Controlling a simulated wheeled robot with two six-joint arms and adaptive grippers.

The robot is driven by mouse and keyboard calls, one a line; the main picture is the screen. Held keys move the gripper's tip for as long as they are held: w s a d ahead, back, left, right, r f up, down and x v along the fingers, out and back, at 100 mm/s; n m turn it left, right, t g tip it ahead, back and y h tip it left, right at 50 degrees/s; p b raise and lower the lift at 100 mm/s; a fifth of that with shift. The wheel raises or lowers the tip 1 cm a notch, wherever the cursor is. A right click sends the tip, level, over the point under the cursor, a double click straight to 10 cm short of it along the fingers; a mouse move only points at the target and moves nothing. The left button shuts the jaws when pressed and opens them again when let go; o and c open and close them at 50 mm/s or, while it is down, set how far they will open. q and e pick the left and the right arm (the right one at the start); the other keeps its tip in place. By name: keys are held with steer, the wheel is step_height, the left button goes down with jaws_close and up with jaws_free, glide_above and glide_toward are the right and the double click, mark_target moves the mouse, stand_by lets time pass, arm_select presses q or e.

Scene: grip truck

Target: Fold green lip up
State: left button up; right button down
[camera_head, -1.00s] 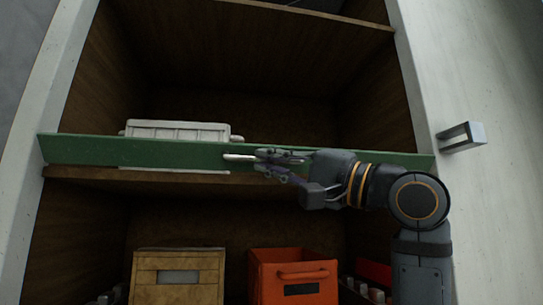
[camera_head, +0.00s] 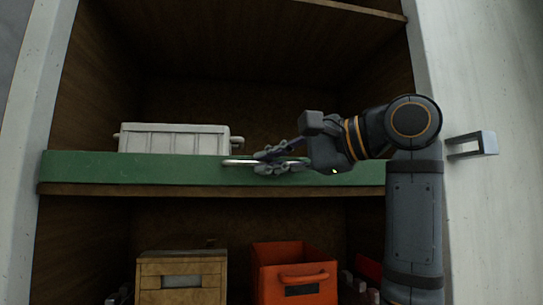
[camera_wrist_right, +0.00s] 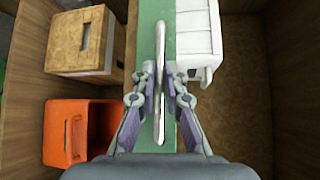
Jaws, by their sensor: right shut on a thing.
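The green lip (camera_head: 140,168) is a long board along the front edge of the middle shelf, with a pale bar handle (camera_head: 238,162) near its middle. Its exact angle is hard to tell. My right gripper (camera_head: 268,162) is shut on that handle, with the arm coming in from the right. In the right wrist view the gripper (camera_wrist_right: 160,88) has its fingers on both sides of the handle (camera_wrist_right: 158,112), over the green lip (camera_wrist_right: 147,35). My left gripper is not in view.
A white crate (camera_head: 175,140) stands on the shelf just behind the lip. Below are a tan box (camera_head: 180,268) and an orange bin (camera_head: 290,262). A metal bracket (camera_head: 485,144) sticks out from the pale right panel. The shelf right of the crate looks empty.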

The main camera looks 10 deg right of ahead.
stand_by(0.5)
steer(key=c, duration=1.4)
jaws_free()
steer(key=shift+a, duration=0.1)
steer(key=v, duration=1.2)
steer(key=shift+w+r, duration=0.1)
